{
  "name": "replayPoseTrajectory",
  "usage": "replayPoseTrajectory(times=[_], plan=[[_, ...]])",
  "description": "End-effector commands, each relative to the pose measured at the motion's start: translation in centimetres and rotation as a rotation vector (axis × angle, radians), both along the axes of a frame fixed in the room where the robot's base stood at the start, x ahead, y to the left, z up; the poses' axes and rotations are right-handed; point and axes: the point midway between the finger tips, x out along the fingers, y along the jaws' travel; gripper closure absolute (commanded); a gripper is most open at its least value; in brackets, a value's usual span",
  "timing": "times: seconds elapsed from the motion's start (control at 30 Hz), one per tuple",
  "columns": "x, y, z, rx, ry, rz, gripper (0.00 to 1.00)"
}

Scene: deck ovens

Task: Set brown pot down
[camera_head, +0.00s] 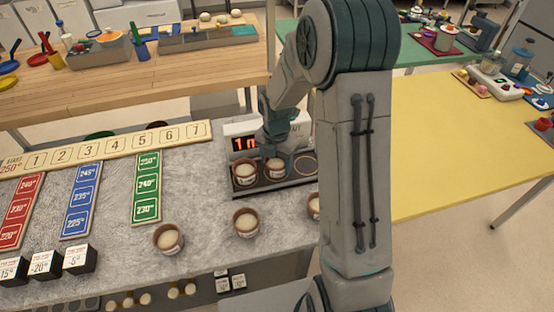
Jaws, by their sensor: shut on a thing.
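My gripper (276,158) reaches down over the dark tray (305,182) at the back right of the grey counter. It is shut on a brown pot (275,171) with pale contents and a white label. The pot is upright at the tray; I cannot tell whether its base touches it. A second brown pot (244,174) stands on the tray just left of it. An empty ringed spot (305,165) shows to the right. The fingers are small and partly hidden by the wrist.
More brown pots stand on the counter in front: one (246,222) in the middle, one (168,239) further left, and one (314,206) partly behind my arm. A box with a red display (243,143) stands behind the tray. Coloured number strips (147,187) lie left.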

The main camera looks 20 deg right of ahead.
Motion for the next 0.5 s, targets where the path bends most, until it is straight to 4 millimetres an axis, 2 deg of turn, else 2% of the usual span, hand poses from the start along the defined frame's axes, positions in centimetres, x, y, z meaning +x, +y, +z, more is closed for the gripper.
replayPoseTrajectory(times=[0.27,0.3,0.37,0.5], plan=[[0.01,-0.02,-0.35,0.001,-0.001,0.000,0.66],[0.01,-0.02,-0.32,0.000,0.000,0.000,0.32],[0.00,-0.03,-0.27,0.000,0.000,0.000,0.16],[0.00,-0.03,-0.26,0.000,0.000,0.000,0.16]])
